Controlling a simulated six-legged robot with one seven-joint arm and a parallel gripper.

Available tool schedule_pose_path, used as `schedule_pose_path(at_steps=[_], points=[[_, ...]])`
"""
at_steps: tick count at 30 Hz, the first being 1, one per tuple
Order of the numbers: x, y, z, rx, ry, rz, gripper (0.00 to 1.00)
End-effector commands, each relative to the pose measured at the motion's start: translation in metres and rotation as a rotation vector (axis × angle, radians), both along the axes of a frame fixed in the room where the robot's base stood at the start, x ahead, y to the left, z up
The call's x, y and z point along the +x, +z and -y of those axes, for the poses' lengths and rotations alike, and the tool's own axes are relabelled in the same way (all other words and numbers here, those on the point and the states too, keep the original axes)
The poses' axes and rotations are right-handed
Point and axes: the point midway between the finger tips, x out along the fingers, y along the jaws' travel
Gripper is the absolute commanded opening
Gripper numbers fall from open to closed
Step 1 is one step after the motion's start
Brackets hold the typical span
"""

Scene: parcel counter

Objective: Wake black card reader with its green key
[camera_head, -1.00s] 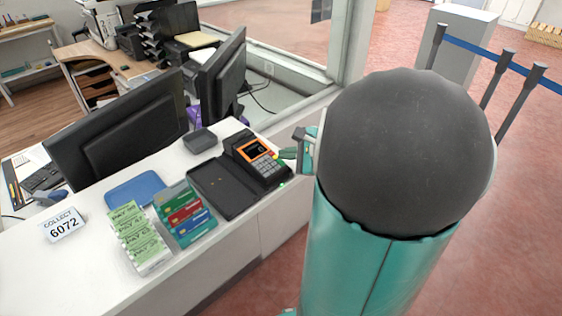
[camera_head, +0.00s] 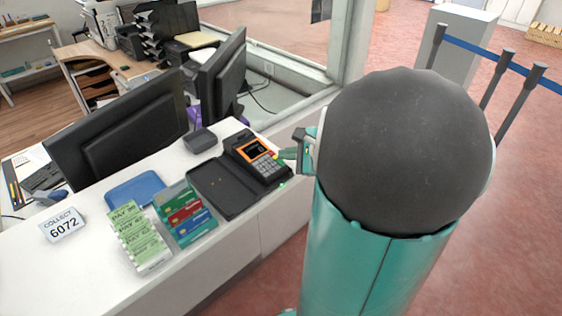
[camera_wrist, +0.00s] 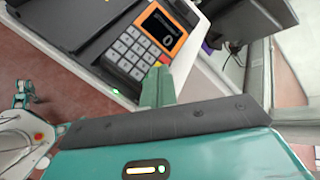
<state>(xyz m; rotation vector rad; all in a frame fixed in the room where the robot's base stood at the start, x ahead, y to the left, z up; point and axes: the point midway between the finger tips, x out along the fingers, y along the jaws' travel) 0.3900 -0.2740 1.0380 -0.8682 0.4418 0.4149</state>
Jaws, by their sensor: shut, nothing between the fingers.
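The black card reader (camera_head: 258,160) sits on the white counter, with an orange-framed screen and grey number keys. In the wrist view the card reader (camera_wrist: 142,48) has a lit screen that reads 0. My gripper (camera_head: 284,154) is shut and empty at the reader's right edge. In the wrist view the green fingertips (camera_wrist: 158,76) are together at the lower right of the keypad, over or against its edge. They hide the keys there, so the green key is not clearly seen, and I cannot tell if they touch it.
A black open case (camera_head: 222,188) lies left of the reader. Monitors (camera_head: 118,128) stand behind. Floor to the right is clear up to the belt posts (camera_head: 490,85).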

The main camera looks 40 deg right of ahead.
Motion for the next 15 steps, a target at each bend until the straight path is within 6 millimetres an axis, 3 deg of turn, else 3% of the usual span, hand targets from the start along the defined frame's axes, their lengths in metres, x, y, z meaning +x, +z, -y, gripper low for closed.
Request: schedule_pose_path(at_steps=[15], points=[[0.0016, -0.007, -0.0002, 0.0, 0.0, 0.0, 0.0]])
